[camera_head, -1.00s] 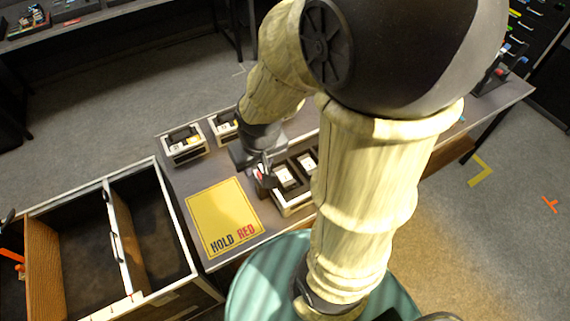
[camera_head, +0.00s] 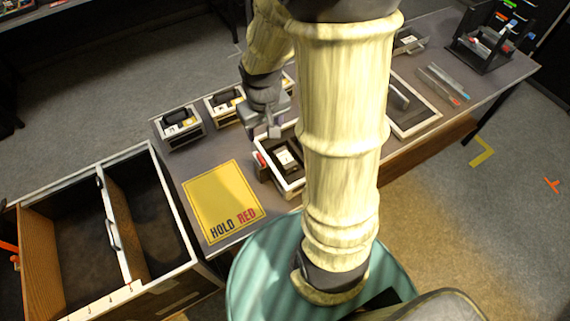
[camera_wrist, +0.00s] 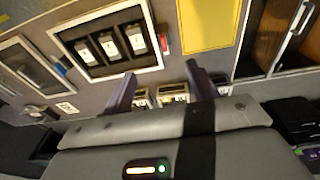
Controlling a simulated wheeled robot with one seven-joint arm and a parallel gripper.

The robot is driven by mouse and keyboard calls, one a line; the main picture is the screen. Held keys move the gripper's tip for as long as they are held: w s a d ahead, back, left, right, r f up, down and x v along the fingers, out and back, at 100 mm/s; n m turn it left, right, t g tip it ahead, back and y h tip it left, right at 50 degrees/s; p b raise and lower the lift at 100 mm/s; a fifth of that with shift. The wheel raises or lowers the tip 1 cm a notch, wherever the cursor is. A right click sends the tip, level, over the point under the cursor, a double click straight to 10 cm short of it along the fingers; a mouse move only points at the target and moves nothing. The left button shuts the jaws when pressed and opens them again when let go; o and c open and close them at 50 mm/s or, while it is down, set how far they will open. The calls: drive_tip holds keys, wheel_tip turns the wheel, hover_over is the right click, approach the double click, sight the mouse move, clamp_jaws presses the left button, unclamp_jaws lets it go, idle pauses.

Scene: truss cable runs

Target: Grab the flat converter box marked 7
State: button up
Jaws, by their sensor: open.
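Three flat black boxes with white labels lie in a row in a white-rimmed tray (camera_wrist: 122,72) in the wrist view: a left box (camera_wrist: 86,52), a middle box (camera_wrist: 109,45) and a right box (camera_wrist: 137,39). Their marks are too small to read, so I cannot tell which is 7. In the head view one black box (camera_head: 287,160) shows in the tray; my arm hides the others. My gripper (camera_head: 268,128) is above the table by the tray's far edge. In the wrist view its two fingers (camera_wrist: 160,86) are apart with nothing between them.
A yellow HOLD RED mat (camera_head: 222,200) lies left of the tray. Small open-topped holders (camera_head: 181,127) stand behind it. A divided bin (camera_head: 160,220) stands at the left. A second framed tray (camera_head: 412,105) and a dark rack (camera_head: 482,50) are at the right.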

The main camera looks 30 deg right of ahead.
drive_tip(key=w+d+f+g+b, duration=0.1)
drive_tip(key=w+d+f+b, duration=0.4)
drive_tip(key=d+f, duration=0.5)
wheel_tip(320, 180, down, 3)
drive_tip(key=shift+w+r+g, duration=0.1)
drive_tip(key=shift+w+g, duration=0.2)
drive_tip(key=shift+w, duration=0.7)
drive_tip(key=p, duration=0.1)
hover_over(285, 157)
wheel_tip(285, 157, down, 12)
drive_tip(key=shift+s+d+f, duration=0.15)
drive_tip(key=shift+f, duration=0.05)
drive_tip(key=shift+f+p, duration=0.75)
drive_tip(key=shift+f, duration=1.85)
drive_tip(key=shift+c, duration=0.2)
